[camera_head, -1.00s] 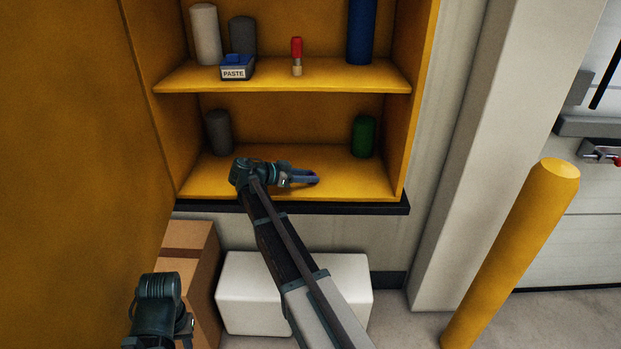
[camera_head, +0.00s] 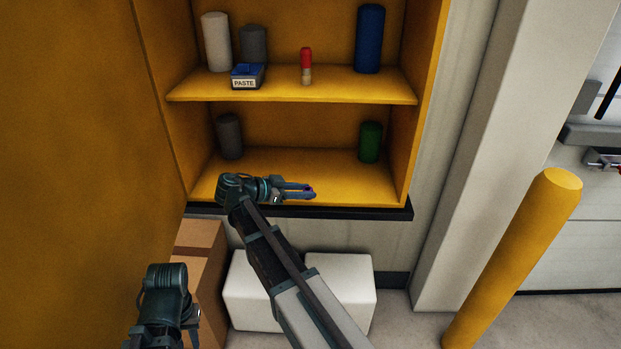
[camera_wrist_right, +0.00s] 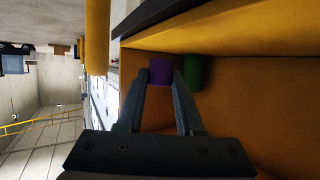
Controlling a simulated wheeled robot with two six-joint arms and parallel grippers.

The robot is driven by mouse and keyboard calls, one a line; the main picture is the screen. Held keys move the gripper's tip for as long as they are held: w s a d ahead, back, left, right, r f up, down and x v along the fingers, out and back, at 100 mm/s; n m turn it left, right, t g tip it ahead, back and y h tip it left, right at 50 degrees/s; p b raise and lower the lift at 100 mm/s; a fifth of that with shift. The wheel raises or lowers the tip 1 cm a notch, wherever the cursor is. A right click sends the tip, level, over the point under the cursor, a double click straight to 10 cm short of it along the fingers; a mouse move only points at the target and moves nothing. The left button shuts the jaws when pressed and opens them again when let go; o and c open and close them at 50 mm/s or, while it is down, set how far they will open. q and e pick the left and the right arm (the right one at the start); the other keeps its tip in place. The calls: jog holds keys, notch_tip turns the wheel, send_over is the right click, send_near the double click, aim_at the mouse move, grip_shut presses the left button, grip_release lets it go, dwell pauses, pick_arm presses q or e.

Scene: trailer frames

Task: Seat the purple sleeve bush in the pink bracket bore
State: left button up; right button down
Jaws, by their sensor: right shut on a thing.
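The purple sleeve bush (camera_wrist_right: 159,72) sits between the two fingertips of my right gripper (camera_wrist_right: 160,80) in the right wrist view. The gripper is shut on it. In the head view my right gripper (camera_head: 303,190) lies level over the front of the yellow cabinet's lower shelf, pointing right. Only a little purple of the bush (camera_head: 309,190) shows there between the fingers. I cannot tell whether the bush touches the shelf. The pink bracket is in neither view. My left arm shows at the bottom left of the head view, but its fingers do not.
The cabinet's lower shelf (camera_head: 350,181) holds a green cylinder (camera_head: 371,142) and a grey cylinder (camera_head: 229,136) at the back. The upper shelf carries a PASTE box (camera_head: 247,77), a red-capped tube (camera_head: 306,66) and cylinders. White boxes (camera_head: 345,290) and a yellow post (camera_head: 515,260) stand below and right.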

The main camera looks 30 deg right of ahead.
jog(key=shift+s+a+r, duration=0.15)
jog(key=shift+s+a, duration=0.75)
jog(key=shift+a, duration=0.1)
jog(key=shift+s+a+r, duration=0.15)
jog(key=shift+s+a, duration=0.75)
jog(key=shift+a, duration=0.05)
